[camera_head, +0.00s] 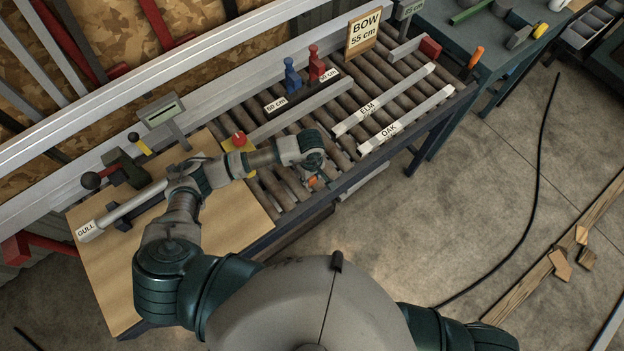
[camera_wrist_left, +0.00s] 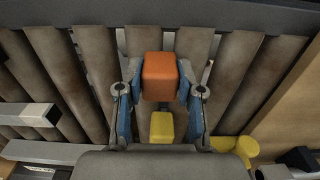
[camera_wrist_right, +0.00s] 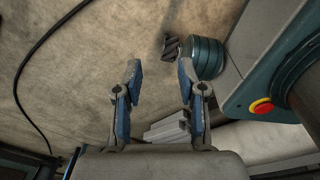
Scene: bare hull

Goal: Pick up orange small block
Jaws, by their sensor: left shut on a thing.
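The orange small block (camera_wrist_left: 160,76) sits between the two blue-padded fingertips of my left gripper (camera_wrist_left: 160,80), which is shut on it, in the left wrist view. In the head view only a bit of the orange block (camera_head: 312,181) shows under my left gripper (camera_head: 317,179), over the front edge of the roller conveyor (camera_head: 293,187). I cannot tell whether the block touches the rollers. My right gripper (camera_wrist_right: 158,82) is open and empty over the concrete floor in the right wrist view. It does not show in the head view.
A yellow block (camera_wrist_left: 162,127) shows near the left fingers. A yellow base with a red top (camera_head: 238,142) stands left of the gripper. White bars labelled ELM (camera_head: 383,100) and OAK (camera_head: 406,119) lie to the right. A wooden board (camera_head: 110,260) adjoins the conveyor.

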